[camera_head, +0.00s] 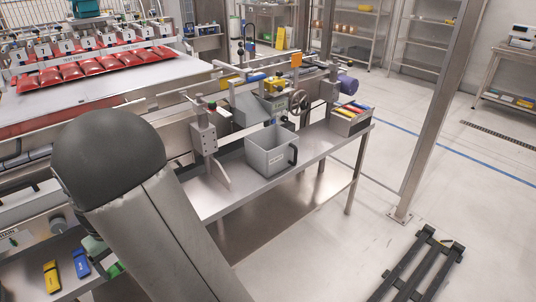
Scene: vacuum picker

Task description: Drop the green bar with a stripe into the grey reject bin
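A grey bin (268,158) with a black handle on its right side stands upright on the steel bench. It looks empty, though its floor is only partly visible. At lower left, a green piece (113,270) shows beside my arm, mostly hidden by it. I cannot tell whether it is the green bar, and no stripe shows on it. A blue bar (81,263) and a yellow bar (51,277) lie on the metal surface to its left. My arm fills the lower left foreground, and my gripper is not visible.
A steel tray (350,121) with several coloured bars stands at the bench's right end. A metal post fixture (204,132) stands left of the bin. Red packs (95,66) lie on the machine at upper left. The floor right of the bench is mostly clear.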

